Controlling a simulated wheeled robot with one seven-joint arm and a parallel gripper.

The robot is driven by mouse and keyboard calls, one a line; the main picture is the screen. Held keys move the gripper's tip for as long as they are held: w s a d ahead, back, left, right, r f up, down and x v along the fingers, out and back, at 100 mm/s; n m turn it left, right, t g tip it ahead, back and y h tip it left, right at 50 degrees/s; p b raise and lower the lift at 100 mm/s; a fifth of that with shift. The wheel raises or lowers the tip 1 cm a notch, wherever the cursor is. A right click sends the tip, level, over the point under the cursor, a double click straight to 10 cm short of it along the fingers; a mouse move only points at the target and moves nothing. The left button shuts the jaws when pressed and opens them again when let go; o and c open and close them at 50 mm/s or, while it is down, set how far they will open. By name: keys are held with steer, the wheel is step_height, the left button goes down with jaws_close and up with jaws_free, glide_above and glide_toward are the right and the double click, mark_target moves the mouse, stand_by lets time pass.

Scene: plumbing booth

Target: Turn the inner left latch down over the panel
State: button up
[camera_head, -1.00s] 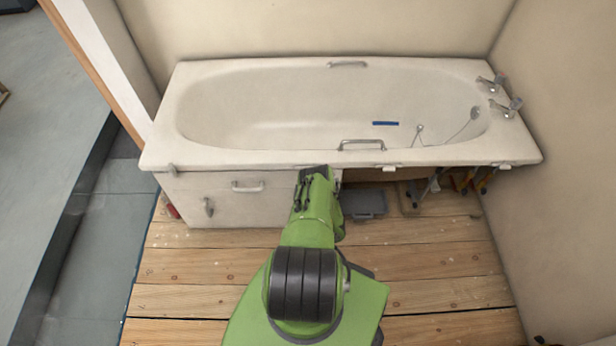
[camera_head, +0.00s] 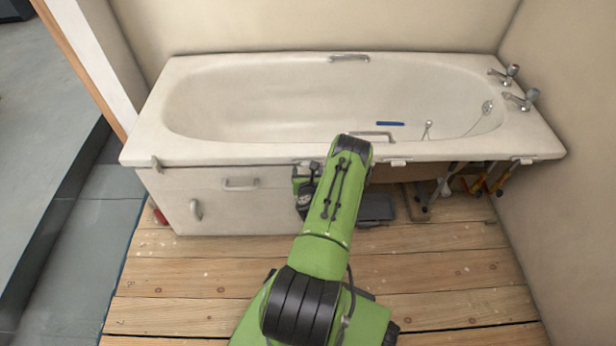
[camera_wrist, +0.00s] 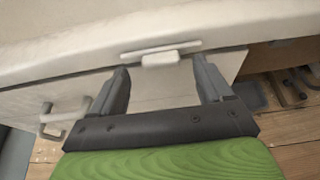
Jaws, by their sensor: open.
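The inner left latch (camera_wrist: 160,59) is a small pale block on a flat bar under the bath rim, at top centre in the wrist view. It appears to lie along the rim, above the panel's top edge. The white panel (camera_head: 215,203) closes the left front of the bath and also shows between my fingers in the wrist view (camera_wrist: 160,92). My gripper (camera_wrist: 163,82) is open and empty, one finger on each side below the latch. I cannot tell whether it touches anything. In the head view my gripper (camera_head: 304,188) is partly hidden by my arm.
Another latch (camera_head: 156,164) is at the far left of the rim. Right of the panel the bath's front is open, with a grey tray (camera_head: 376,208) and tools underneath.

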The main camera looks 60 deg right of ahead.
steer(key=shift+x, duration=0.95)
steer(key=shift+r, duration=0.1)
steer(key=c, duration=1)
steer(key=shift+c, duration=0.2)
